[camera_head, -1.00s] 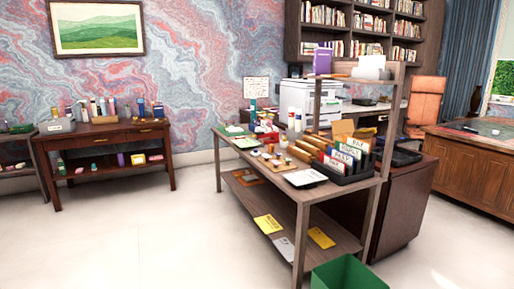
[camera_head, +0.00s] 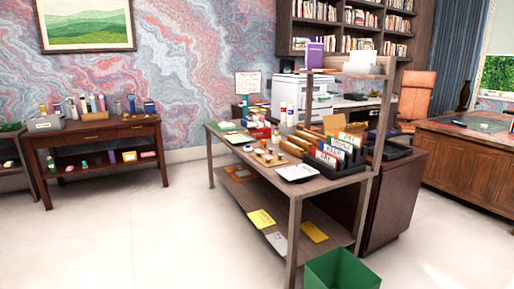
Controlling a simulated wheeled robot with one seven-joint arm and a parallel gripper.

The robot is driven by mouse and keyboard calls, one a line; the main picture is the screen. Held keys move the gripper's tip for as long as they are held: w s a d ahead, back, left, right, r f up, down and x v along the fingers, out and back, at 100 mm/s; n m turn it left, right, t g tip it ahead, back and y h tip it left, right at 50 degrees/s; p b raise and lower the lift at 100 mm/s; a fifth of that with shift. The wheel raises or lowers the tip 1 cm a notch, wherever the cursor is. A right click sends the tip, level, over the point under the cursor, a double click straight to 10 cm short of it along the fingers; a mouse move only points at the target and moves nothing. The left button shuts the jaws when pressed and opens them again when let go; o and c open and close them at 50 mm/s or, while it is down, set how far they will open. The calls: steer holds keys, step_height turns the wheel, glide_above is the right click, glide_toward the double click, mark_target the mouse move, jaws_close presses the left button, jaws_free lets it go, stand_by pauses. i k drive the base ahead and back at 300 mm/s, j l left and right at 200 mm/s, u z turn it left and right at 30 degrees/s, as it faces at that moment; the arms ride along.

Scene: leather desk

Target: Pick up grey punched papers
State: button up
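A grey sheet or stack of papers (camera_head: 277,243) lies flat on the lower shelf of the wooden work table, near its front edge. Any punch holes are too small to make out. Yellow papers (camera_head: 261,219) lie just behind it to the left, and yellow-orange papers (camera_head: 314,232) lie to its right. The table's front leg stands close to the right of the grey papers. My gripper is not in view.
The work table (camera_head: 335,186) has a crowded top with a file rack (camera_head: 338,158). A green bin (camera_head: 342,268) stands on the floor by its front right leg. The pale floor (camera_head: 150,240) to the left is clear. A dark side table (camera_head: 100,131) stands against the wall.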

mark_target(297, 172)
steer(key=i+u, duration=0.4)
steer(key=i+l+u, duration=0.25)
steer(key=i+u, duration=0.2)
steer(key=i+l+u, duration=1.1)
steer(key=l+u, duration=0.15)
steer(key=l, duration=0.2)
